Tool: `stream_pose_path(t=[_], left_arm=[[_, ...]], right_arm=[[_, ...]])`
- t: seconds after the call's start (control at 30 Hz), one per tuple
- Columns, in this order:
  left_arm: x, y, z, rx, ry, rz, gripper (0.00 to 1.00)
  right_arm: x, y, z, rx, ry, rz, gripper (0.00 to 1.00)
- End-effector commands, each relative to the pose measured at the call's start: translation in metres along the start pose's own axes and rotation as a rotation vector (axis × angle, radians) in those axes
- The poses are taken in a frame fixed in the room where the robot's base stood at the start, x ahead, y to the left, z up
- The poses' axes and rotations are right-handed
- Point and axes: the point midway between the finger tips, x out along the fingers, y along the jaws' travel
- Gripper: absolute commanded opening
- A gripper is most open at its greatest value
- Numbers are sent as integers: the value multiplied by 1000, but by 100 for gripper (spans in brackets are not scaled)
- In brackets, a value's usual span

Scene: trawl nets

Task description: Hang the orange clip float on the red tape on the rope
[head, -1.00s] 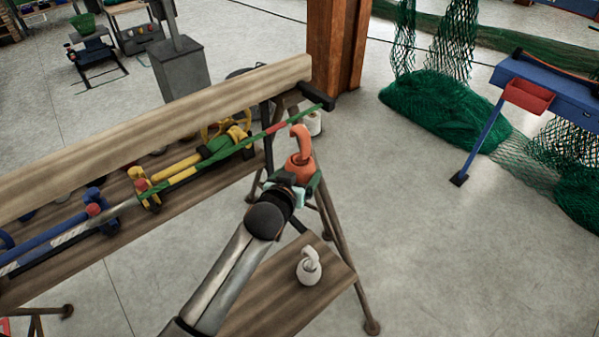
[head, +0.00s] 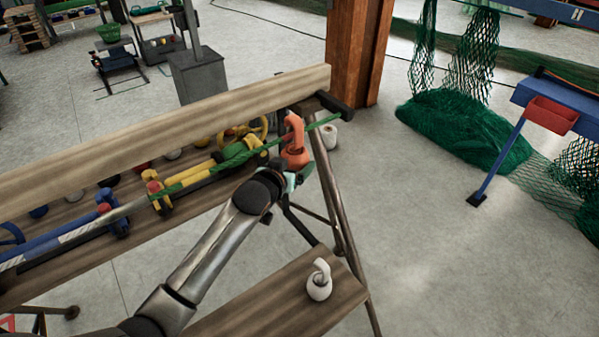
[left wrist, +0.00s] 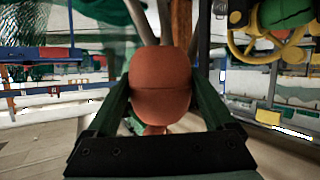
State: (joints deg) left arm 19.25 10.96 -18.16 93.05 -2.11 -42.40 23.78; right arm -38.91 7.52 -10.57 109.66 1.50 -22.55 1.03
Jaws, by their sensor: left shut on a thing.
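The orange clip float (head: 296,157) is held upright in my left gripper (head: 292,172), its hook at the top. In the left wrist view the round float body (left wrist: 160,85) sits between the two fingers of the left gripper (left wrist: 160,100). The green rope (head: 320,124) slants up to the right along the rack. The red tape (head: 287,137) shows just left of the float's hook, partly hidden. The hook overlaps the rope at the tape; I cannot tell whether it is around the rope or only in front. My right gripper is out of view.
A wooden beam (head: 170,130) runs behind the rope. Yellow and blue fittings (head: 160,190) lie left along it. A white clip float (head: 319,282) stands on a low wooden board (head: 270,312). Open floor lies to the right, with green nets (head: 460,130) beyond.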

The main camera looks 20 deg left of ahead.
Motion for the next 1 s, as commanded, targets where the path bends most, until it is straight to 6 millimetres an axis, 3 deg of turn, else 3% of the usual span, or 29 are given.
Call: stream_pose_path(t=[0.1,0.5,0.9,0.93,1.0], left_arm=[[6,-8,0,1,0,-1,29],[14,-8,22,1,0,-1,29],[14,-8,24,1,0,0,29],[14,-8,24,1,0,0,91],[14,-8,24,0,0,0,98]], right_arm=[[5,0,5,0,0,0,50],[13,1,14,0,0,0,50],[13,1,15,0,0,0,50],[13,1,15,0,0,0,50],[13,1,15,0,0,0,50]])
